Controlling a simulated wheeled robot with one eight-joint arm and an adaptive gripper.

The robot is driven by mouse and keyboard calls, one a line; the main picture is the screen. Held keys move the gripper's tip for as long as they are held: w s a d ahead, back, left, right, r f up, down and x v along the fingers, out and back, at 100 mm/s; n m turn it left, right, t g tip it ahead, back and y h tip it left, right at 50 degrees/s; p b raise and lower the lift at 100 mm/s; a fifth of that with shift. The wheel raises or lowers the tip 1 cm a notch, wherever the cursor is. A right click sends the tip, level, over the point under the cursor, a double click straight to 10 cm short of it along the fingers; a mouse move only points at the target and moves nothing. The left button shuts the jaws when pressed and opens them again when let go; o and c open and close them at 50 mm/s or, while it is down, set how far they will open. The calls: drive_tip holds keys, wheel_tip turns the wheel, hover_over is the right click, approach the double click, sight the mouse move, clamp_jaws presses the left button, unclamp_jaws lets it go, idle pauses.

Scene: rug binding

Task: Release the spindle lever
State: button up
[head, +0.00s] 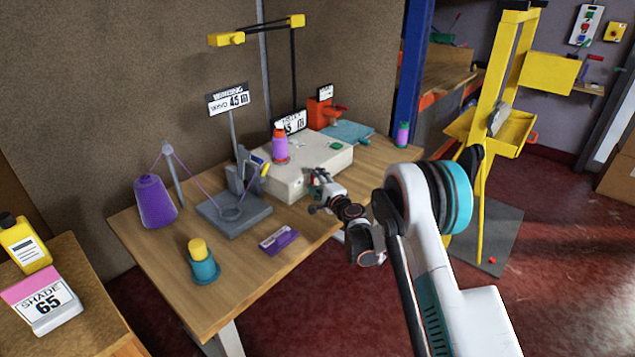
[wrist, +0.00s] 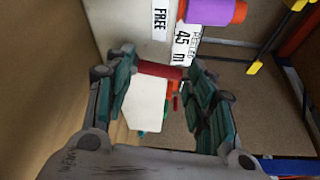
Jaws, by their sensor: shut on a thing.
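In the wrist view a dark red bar (wrist: 160,70), which looks like the grip of the spindle lever, spans between the fingertips of my gripper (wrist: 161,77). The fingers stand apart, one at each end of the bar, shut on it. In the head view my gripper (head: 318,182) is at the front right side of the white box-shaped machine (head: 283,182) on the table. There the lever is hidden behind my gripper. A purple spool (head: 280,146) with an orange-red top stands on the machine; it also shows in the wrist view (wrist: 210,11). A "FREE" label (wrist: 159,17) is on the machine.
The wooden table (head: 250,270) also holds a grey thread stand (head: 233,217), a purple cone (head: 154,200), a teal-and-yellow pot (head: 203,262), a purple card (head: 279,240) and a red device (head: 321,113). A yellow frame (head: 500,130) stands at right. The table's front edge is largely clear.

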drive_tip(key=shift+a+r, duration=0.1)
drive_tip(key=shift+a, duration=0.1)
drive_tip(key=o, duration=1.6)
drive_tip(key=shift+a, duration=0.15)
drive_tip(key=shift+o, duration=0.2)
drive_tip(key=shift+s+d, duration=0.35)
drive_tip(key=shift+d, duration=0.05)
drive_tip(key=v, duration=1.1)
